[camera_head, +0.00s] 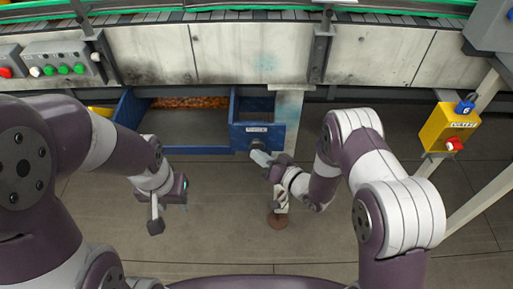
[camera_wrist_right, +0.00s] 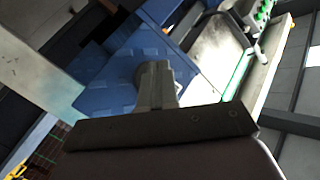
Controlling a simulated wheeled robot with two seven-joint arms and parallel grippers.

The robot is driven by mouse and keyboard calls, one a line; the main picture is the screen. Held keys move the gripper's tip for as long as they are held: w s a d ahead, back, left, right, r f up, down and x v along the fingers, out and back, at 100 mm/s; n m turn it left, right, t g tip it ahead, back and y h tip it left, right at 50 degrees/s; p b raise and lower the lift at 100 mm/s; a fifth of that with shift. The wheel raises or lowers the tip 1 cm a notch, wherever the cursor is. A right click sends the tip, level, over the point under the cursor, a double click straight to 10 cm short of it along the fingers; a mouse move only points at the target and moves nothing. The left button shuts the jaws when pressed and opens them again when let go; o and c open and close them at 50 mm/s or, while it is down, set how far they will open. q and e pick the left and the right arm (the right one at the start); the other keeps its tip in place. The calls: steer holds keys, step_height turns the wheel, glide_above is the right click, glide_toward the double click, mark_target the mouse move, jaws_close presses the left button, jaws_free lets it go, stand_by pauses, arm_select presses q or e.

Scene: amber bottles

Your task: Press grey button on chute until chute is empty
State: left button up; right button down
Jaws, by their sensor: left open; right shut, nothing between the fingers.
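The blue chute (camera_head: 183,151) stands below the conveyor in the head view, with a layer of brown-amber items (camera_head: 190,103) at its back; single bottles cannot be made out. A blue box with a white label at its right end carries the grey button (camera_head: 257,143). My right gripper (camera_head: 259,156) is shut and empty, its tips right at the button. In the right wrist view my shut fingers (camera_wrist_right: 154,72) point at the blue box face (camera_wrist_right: 105,65) and partly cover the round button; contact cannot be told. My left gripper (camera_head: 168,212) is open and empty, in front of the chute.
The conveyor (camera_head: 290,15) runs along the back above pale panels. A control box with several buttons (camera_head: 62,66) is at the left. A yellow box with a red button (camera_head: 447,130) hangs at the right by a slanted post. Open floor lies in front.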

steer(key=shift+w, duration=0.6)
stand_by(0.4)
steer(key=shift+s, duration=0.15)
steer(key=shift+s+p, duration=0.3)
steer(key=shift+s, duration=0.85)
steer(key=shift+s+p, duration=0.75)
steer(key=shift+s, duration=1.75)
